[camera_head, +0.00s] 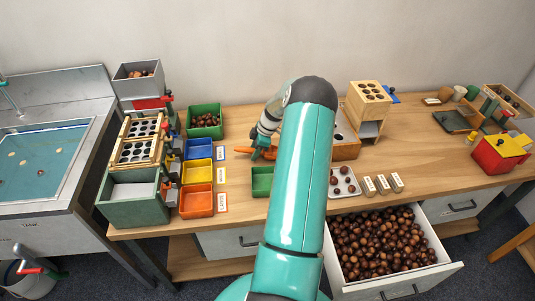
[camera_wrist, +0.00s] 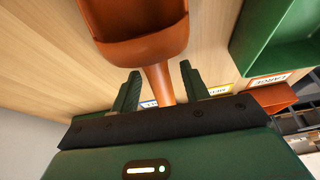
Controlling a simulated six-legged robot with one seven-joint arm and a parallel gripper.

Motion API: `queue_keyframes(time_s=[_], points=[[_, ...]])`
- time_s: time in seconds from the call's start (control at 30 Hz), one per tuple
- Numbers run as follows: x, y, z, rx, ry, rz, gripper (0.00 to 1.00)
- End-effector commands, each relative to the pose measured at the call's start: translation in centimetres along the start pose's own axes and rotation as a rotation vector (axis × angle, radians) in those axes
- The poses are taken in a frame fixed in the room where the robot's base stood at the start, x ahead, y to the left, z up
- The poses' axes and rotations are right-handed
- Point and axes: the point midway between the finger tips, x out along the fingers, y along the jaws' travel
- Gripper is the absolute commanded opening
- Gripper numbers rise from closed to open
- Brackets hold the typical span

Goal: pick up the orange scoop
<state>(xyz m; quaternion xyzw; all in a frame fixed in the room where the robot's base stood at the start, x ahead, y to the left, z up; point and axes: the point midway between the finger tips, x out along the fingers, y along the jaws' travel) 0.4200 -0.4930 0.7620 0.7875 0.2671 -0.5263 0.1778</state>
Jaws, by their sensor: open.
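The orange scoop (camera_head: 237,151) lies on the wooden table, left of my arm in the head view. In the wrist view the scoop (camera_wrist: 136,42) shows its bowl at the top, with its handle running down between my fingers. My gripper (camera_wrist: 160,84) is open, with one dark green finger on each side of the handle and a gap on both sides. In the head view my gripper (camera_head: 259,152) is small and partly hidden behind my arm. The end of the handle is hidden by the gripper body.
A small green tray (camera_head: 262,181) stands close by, partly behind my arm. Blue (camera_head: 198,148), yellow (camera_head: 197,174) and orange (camera_head: 197,203) bins stand to the left. A green bin of chestnuts (camera_head: 205,108) is behind. An open drawer (camera_head: 447,266) full of chestnuts juts out in front.

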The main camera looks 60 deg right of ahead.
Motion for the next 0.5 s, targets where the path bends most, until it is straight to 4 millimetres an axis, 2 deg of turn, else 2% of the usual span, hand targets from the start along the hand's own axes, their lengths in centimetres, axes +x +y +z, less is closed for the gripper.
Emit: queue_keyframes(time_s=[0.2,0.27,0.43,0.5], points=[[0.19,0.03,-0.01,0.0,0.0,0.001,0.45],[0.19,0.03,-0.02,0.0,0.0,0.001,0.36],[0.17,0.03,-0.03,-0.001,0.0,0.001,0.02],[0.16,0.04,-0.04,-0.001,0.0,0.001,0.0]])
